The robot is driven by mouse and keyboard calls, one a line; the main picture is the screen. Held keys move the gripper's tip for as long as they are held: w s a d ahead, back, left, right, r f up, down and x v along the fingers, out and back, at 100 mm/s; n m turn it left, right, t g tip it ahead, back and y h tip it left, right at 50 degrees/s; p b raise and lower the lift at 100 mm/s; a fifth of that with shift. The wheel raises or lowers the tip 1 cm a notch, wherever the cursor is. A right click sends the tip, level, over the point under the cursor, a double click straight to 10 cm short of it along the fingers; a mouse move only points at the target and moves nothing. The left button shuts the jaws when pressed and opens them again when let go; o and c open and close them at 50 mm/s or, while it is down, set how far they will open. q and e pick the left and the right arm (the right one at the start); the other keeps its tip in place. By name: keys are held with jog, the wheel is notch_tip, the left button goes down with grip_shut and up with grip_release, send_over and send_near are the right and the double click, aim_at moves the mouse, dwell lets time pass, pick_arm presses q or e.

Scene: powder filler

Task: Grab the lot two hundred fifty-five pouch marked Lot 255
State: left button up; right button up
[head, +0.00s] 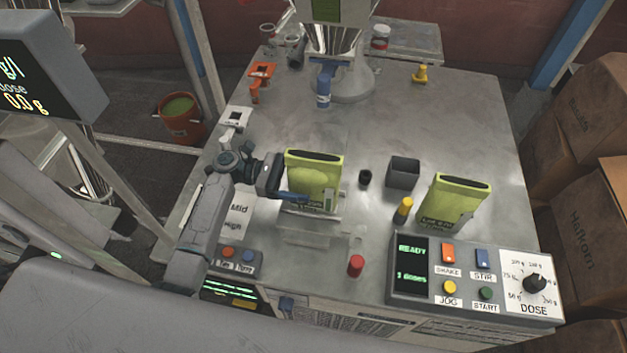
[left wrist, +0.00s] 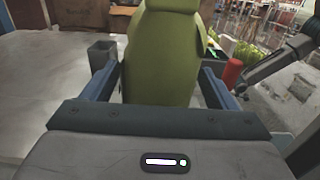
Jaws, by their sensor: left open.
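A yellow-green pouch (head: 313,170) stands upright near the middle of the steel table. My left gripper (head: 303,197) is open, with its blue fingers on either side of this pouch's lower part. In the left wrist view the green pouch (left wrist: 162,50) fills the space between the open fingers (left wrist: 158,82), with a visible gap at the left finger. Its label is mostly hidden by the gripper. A second yellow-green pouch (head: 455,198) stands to the right. Its label is too small to read surely, so I cannot tell which pouch is Lot 255. My right gripper is not in view.
A dark square cup (head: 403,173), a small black cup (head: 365,178), a yellow-capped item (head: 403,210) and a red cylinder (head: 356,265) stand between and before the pouches. A control panel (head: 470,275) lies at the front right. The filler (head: 335,60) stands behind.

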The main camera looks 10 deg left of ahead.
pick_arm(q)
jog(key=shift+d, duration=0.9)
jog(key=c, duration=1.2)
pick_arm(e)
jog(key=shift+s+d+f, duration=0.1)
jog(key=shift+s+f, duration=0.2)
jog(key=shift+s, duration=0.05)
